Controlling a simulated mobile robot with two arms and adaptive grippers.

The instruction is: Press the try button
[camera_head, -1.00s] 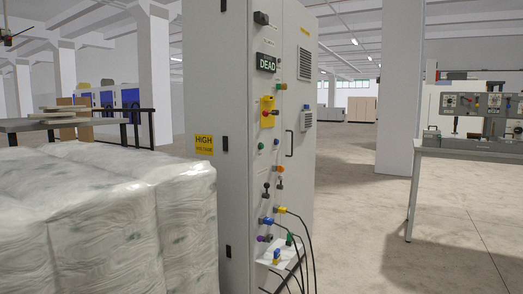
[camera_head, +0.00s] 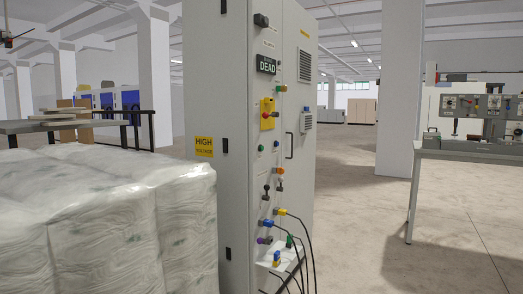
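A tall grey electrical cabinet (camera_head: 235,190) stands in the middle of the view. An orange button (camera_head: 280,169) sits lower, above two dark toggle levers (camera_head: 266,190). Labels are too small to read, so I cannot tell which button is the try button. Neither of my grippers is in view.
Plastic-wrapped bales (camera_head: 110,215) stand at the left, close to the cabinet. Black cables hang from coloured plugs (camera_head: 281,212) low on the panel, above a small white shelf (camera_head: 270,257). A workbench (camera_head: 475,155) with equipment stands at the right. Floor between is clear.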

